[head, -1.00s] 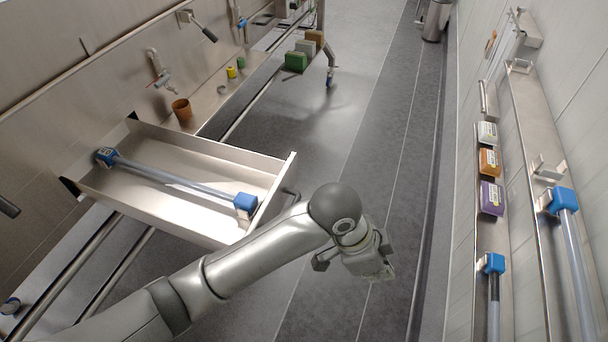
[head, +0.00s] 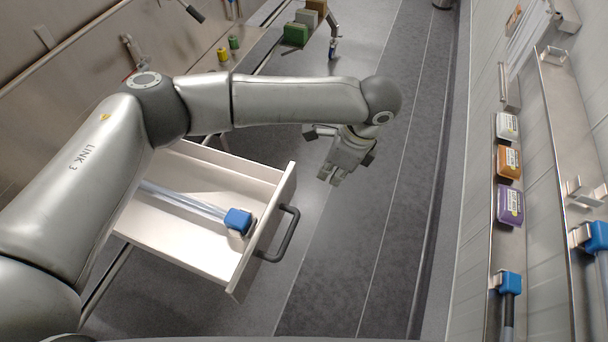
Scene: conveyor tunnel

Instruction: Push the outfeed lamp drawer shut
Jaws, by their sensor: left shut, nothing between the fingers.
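The lamp drawer (head: 262,230) stands pulled out from the left wall, its front panel and dark bar handle (head: 287,237) facing the aisle. A clear lamp tube with a blue end cap (head: 238,221) lies inside it. My left arm crosses over the drawer and hides its back part. My left gripper (head: 330,177) is shut and empty, pointing down over the aisle, beyond the drawer's front panel and apart from the handle. My right gripper is not in view.
Green, grey and brown blocks (head: 296,34) sit on a rail at the top. Yellow and green small items (head: 222,54) stand on the left ledge. The right wall shelf carries white, orange and purple (head: 510,205) packs and blue-capped tubes. The dark aisle floor (head: 370,240) is clear.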

